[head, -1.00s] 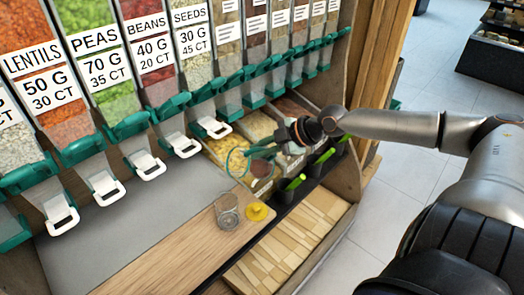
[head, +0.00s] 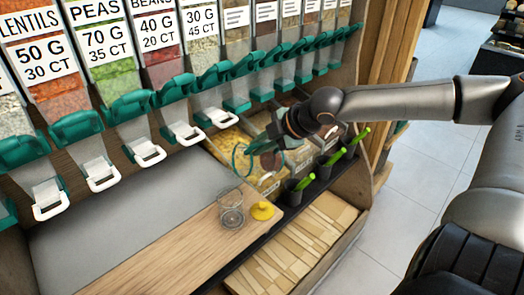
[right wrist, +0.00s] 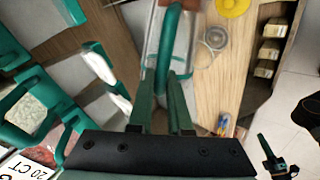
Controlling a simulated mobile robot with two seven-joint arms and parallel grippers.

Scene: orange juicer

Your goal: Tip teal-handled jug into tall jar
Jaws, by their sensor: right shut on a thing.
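My right gripper (head: 268,140) is shut on the teal handle of a clear jug (head: 242,162). The jug has a teal rim and is held in the air, tipped over, with its rim facing left. A dark reddish-brown patch shows at its other end; I cannot tell if it is contents. The right wrist view shows the teal handle (right wrist: 165,50) between the fingers (right wrist: 164,95). The clear jar (head: 231,210) stands upright on the wooden board, below and left of the jug, apart from it. The jar also shows in the right wrist view (right wrist: 213,40). My left gripper is out of view.
A yellow lid (head: 262,211) lies right beside the jar. Dispensers with teal spouts and white handles (head: 144,153) line the back. Open bins (head: 262,183) and dark cups with green-handled scoops (head: 298,190) stand to the right. The grey counter at left is clear.

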